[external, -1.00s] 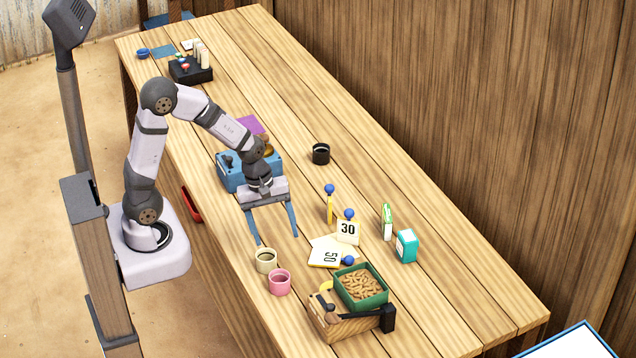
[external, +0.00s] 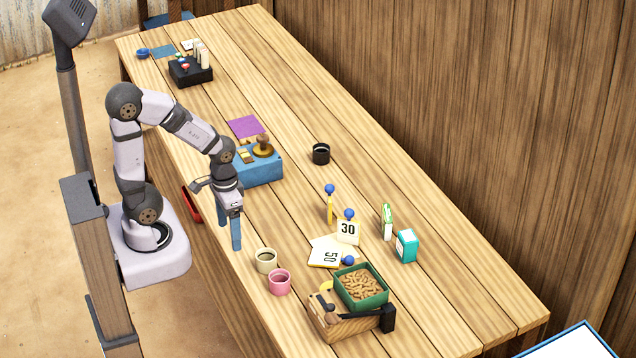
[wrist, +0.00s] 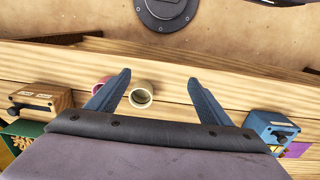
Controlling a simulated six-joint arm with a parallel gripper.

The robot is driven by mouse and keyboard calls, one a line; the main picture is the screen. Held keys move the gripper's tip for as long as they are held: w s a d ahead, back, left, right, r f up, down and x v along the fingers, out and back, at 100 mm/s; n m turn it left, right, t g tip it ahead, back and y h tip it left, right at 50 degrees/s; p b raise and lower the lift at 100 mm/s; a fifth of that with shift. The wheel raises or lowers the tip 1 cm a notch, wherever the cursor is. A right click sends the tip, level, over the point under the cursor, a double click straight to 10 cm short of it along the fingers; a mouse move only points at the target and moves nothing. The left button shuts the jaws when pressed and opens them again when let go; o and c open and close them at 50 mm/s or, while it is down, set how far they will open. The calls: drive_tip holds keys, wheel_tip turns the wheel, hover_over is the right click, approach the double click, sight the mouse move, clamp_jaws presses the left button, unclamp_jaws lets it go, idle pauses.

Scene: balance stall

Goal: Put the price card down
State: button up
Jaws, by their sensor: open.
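A white price card marked 50 (external: 325,254) lies flat or nearly flat on the table, with a blue ball at its right end. A card marked 30 (external: 347,230) stands upright just behind it, topped by a blue ball. A narrow yellow piece with a blue ball (external: 330,208) stands beside that card. My gripper (external: 236,242) is open and empty, pointing down near the table's front edge, left of the cards and apart from them. In the wrist view my gripper (wrist: 159,77) shows its two fingers spread. No price card is recognisable in that view.
A cream cup (external: 266,260) and a pink cup (external: 280,282) stand between my gripper and the wooden crate (external: 340,327). A green tray (external: 362,288) of brown pieces sits by the crate. A blue box (external: 262,172) is behind my gripper. Small green boxes (external: 406,246) stand right.

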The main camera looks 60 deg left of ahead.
drive_tip(key=m+b, duration=0.2)
drive_tip(key=m, duration=0.5)
hover_over(329, 257)
wheel_tip(329, 257, down, 4)
drive_tip(key=shift+w, duration=0.15)
drive_tip(key=shift+f+p, duration=0.9)
drive_tip(key=shift+f, duration=0.75)
drive_tip(key=shift+f+p, duration=0.6)
drive_tip(key=shift+f, duration=1.4)
drive_tip(key=c, duration=1.2)
drive_tip(key=shift+r, duration=0.1)
wheel_tip(329, 257, up, 10)
drive_tip(key=b, duration=0.2)
